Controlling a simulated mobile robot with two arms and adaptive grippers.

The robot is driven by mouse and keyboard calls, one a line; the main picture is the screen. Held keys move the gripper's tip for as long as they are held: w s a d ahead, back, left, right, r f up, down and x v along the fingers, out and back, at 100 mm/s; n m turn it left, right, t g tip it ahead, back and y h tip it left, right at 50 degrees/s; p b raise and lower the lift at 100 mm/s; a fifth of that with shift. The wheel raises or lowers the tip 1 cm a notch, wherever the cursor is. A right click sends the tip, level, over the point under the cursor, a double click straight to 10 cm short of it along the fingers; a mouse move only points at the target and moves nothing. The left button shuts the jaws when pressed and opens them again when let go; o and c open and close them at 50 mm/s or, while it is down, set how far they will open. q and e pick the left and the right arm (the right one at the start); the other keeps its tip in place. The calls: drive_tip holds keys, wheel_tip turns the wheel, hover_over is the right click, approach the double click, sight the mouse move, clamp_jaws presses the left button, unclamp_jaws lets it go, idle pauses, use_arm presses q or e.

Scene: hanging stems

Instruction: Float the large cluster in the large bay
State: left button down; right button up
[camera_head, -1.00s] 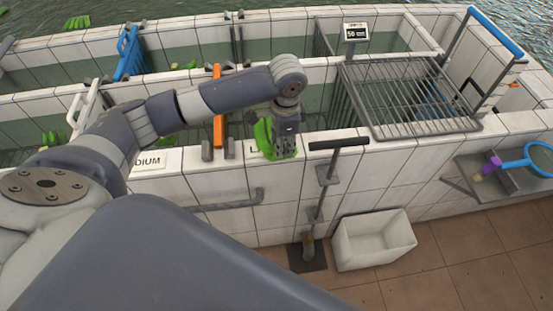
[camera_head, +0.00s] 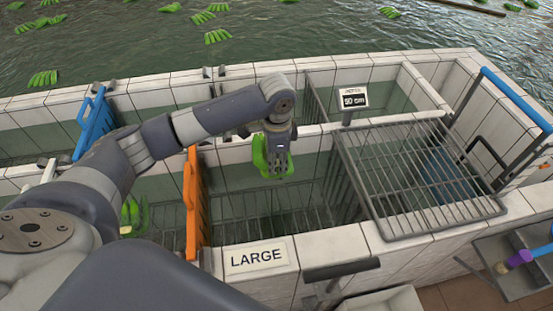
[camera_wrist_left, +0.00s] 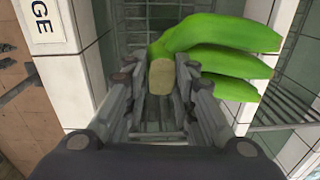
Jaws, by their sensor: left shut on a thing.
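A green banana cluster (camera_head: 261,155) hangs in my left gripper (camera_head: 278,172) in the head view. In the left wrist view, the left gripper (camera_wrist_left: 160,95) is shut on the cluster (camera_wrist_left: 225,60), whose fruits stick out to the right. The gripper holds it above the large bay (camera_head: 285,205), a water-filled bay with a grate showing in it, behind the white wall with the LARGE sign (camera_head: 257,256). The gripper hides part of the cluster. My right gripper is not in view.
An orange gate (camera_head: 192,200) stands at the bay's left side. A metal rack (camera_head: 420,175) and a 50 cm display (camera_head: 353,98) are to the right. A T-handled post (camera_head: 341,270) stands in front. Other green clusters (camera_head: 133,213) float at left and in the water behind.

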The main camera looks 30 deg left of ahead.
sight(277, 173)
use_arm(q)
drive_tip(key=shift+s+d+f, duration=0.1)
drive_tip(key=shift+s+f, duration=0.05)
drive_tip(key=shift+s+d+f, duration=0.1)
drive_tip(key=shift+s+f, duration=0.15)
drive_tip(key=shift+f, duration=0.4)
drive_tip(key=f, duration=0.4)
drive_tip(key=shift+w+f, duration=0.25)
drive_tip(key=shift+f, duration=0.1)
drive_tip(key=shift+f+b, duration=0.35)
wheel_tip(277, 173, down, 18)
drive_tip(key=b, duration=1.6)
drive_tip(key=shift+s, duration=0.15)
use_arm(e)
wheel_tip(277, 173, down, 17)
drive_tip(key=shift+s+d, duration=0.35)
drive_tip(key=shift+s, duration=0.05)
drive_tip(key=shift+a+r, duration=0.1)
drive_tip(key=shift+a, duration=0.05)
